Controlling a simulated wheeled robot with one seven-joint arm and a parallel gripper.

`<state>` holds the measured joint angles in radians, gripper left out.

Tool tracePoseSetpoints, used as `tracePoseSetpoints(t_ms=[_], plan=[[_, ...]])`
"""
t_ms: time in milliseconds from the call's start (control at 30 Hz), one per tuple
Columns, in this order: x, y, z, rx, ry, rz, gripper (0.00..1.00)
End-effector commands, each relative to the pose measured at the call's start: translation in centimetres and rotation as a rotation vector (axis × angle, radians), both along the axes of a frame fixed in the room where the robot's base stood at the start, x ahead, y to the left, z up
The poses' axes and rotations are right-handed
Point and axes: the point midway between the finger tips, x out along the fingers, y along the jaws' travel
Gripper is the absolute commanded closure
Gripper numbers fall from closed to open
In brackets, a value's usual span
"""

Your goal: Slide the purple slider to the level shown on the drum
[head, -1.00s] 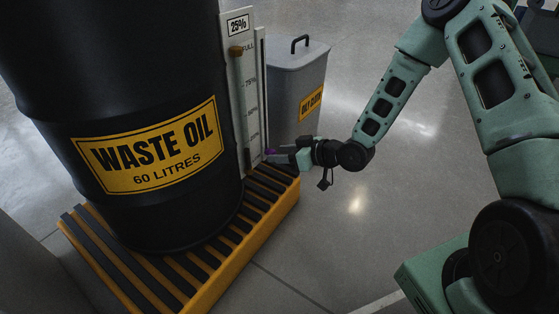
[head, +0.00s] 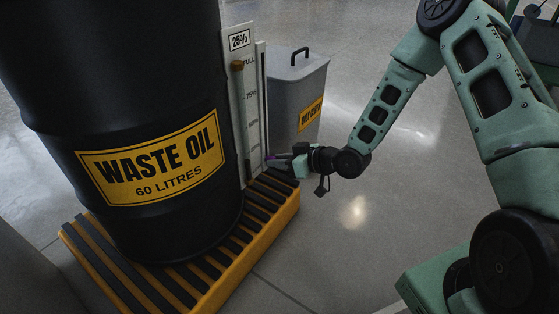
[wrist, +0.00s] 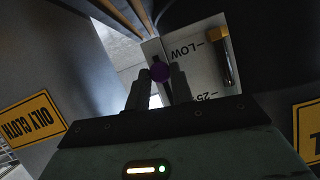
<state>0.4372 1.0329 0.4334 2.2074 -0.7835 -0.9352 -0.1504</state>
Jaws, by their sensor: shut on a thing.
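The purple slider (wrist: 160,72) shows as a round knob between the two fingertips of my gripper (wrist: 158,80) in the wrist view. There it sits beside the scale, between the LOW and 25 marks. In the head view, a bit of purple shows at the tip of my gripper (head: 279,161), by the lower part of the gauge board (head: 247,110). My gripper is shut on the slider. An orange block (head: 237,65) sits near FULL.
The drum stands on a yellow spill pallet (head: 225,275) with dark slats. A grey lidded bin (head: 290,95) with a yellow label stands just behind the board and my gripper. The floor to the right of the pallet is clear.

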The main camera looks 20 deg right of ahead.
Motion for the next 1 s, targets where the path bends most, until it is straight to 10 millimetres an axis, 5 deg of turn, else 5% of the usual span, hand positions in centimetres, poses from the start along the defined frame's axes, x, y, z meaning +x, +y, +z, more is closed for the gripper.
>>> tracePoseSetpoints(t_ms=[400, 767, 800, 867, 1000], plan=[[-0.1, 0.0, 6.1, -0.001, 0.002, 0.001, 1.0], [-0.1, 0.0, 6.1, -0.001, 0.003, 0.0, 1.0], [-0.1, 0.0, 6.0, -0.001, 0.003, 0.0, 0.75], [-0.1, 0.0, 6.1, -0.001, 0.003, 0.0, 0.58], [-0.1, 0.0, 6.1, -0.001, 0.002, 0.0, 0.55]])
